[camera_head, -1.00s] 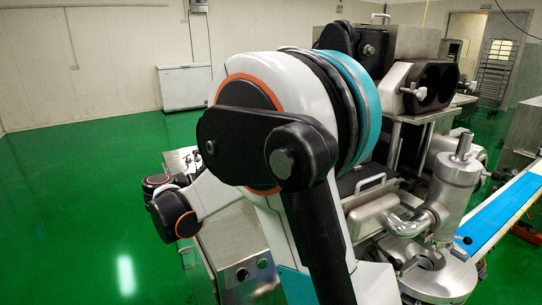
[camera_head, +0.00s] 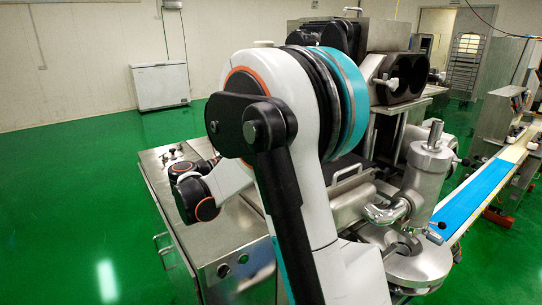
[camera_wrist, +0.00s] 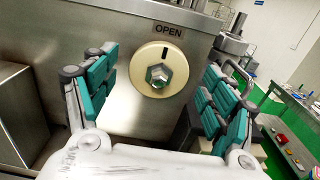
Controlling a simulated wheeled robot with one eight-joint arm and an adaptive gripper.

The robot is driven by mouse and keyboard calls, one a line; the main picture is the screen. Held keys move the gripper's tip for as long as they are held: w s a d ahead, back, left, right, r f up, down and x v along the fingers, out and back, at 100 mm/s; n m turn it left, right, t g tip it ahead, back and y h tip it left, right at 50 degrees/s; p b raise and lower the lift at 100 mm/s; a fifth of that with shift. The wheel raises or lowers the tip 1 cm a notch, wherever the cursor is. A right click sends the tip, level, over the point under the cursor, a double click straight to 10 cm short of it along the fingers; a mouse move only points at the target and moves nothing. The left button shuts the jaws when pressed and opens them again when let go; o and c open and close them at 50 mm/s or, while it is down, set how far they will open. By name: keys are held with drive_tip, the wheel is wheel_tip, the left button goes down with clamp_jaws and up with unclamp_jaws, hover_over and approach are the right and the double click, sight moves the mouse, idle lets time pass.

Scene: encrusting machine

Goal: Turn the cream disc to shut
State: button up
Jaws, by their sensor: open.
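The cream disc (camera_wrist: 146,84) is on an upright steel panel in the wrist view, with a shiny hex nut (camera_wrist: 159,75) at its centre. A dark mark at its top points up towards the OPEN label (camera_wrist: 168,31). My gripper (camera_wrist: 160,66) is open and empty, with teal-padded fingers left and right of the disc, apart from it. In the head view neither the disc nor my gripper fingers can be seen; my arm blocks part of the machine.
The steel machine's cabinet (camera_head: 205,240) has a handle on its side. A metal cylinder (camera_head: 428,165) and a blue conveyor belt (camera_head: 475,195) stand at the right. A white chest freezer (camera_head: 160,85) is against the far wall. Green floor at the left is clear.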

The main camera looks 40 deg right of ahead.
drive_tip(key=shift+d, duration=0.7)
drive_tip(key=c, duration=1)
drive_tip(key=shift+s+m, duration=0.1)
drive_tip(key=shift+m, duration=0.2)
drive_tip(key=shift+s+f+m+b, duration=0.15)
drive_tip(key=shift+m+b, duration=0.15)
drive_tip(key=shift+m, duration=2.55)
drive_tip(key=shift+s+f+m+b, duration=0.1)
drive_tip(key=shift+m+b, duration=0.2)
drive_tip(key=shift+m, duration=2.6)
drive_tip(key=shift+s+f+m+b, duration=0.15)
drive_tip(key=shift+m+b, duration=0.15)
drive_tip(key=shift+m, duration=2.55)
